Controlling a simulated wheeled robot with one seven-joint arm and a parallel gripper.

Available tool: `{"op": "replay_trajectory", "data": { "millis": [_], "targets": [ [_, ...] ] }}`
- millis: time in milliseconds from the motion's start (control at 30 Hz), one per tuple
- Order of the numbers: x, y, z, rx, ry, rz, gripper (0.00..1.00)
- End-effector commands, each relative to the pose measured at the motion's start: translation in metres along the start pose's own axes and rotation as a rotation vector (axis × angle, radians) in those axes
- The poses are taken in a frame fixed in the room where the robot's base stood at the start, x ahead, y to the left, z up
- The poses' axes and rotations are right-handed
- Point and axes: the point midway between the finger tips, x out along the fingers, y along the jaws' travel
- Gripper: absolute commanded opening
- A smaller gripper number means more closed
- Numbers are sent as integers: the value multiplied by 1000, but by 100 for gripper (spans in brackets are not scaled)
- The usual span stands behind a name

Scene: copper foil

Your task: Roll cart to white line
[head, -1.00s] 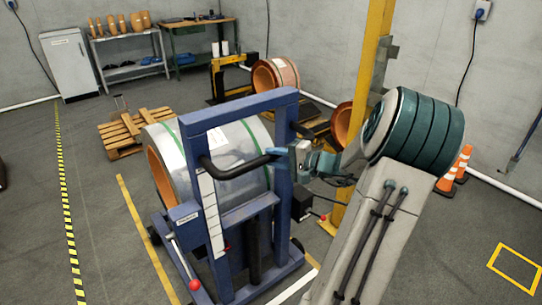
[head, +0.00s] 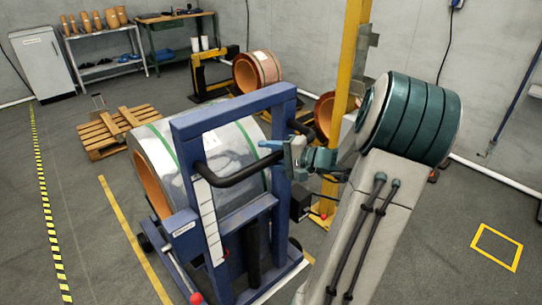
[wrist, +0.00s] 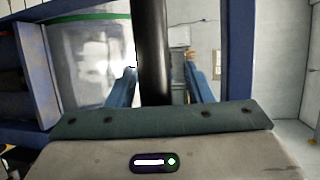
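The cart (head: 186,150) is a blue upright frame carrying a large wrapped roll (head: 222,150) with green bands and a copper-coloured core. A black handle (head: 236,177) juts from the frame. My gripper (head: 286,151) is at the handle's right end. In the wrist view, the handle (wrist: 153,50) passes between my blue fingers (wrist: 163,85), with a gap visible on the right. The fingers stand apart; contact on the left is unclear. A short piece of the white line (head: 307,257) shows on the floor by the cart's right base; the cart and my arm hide the rest.
A yellow post (head: 350,70) stands behind my arm. A wooden pallet (head: 98,137) lies behind the cart at left. A yellow floor line (head: 125,225) and a striped line (head: 45,205) run on the left. Floor around the yellow square (head: 497,247) is clear.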

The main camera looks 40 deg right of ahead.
Motion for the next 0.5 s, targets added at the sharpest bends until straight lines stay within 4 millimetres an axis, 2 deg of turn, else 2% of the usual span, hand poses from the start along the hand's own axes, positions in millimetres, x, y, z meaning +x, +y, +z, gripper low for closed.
{"op": "replay_trajectory", "data": {
  "millis": [133,233,500],
  "targets": [
    [-8,0,-1,0,3,-1,47],
    [-21,0,-1,-1,4,-1,47],
    [-83,0,0,-2,5,0,47]
  ]
}}
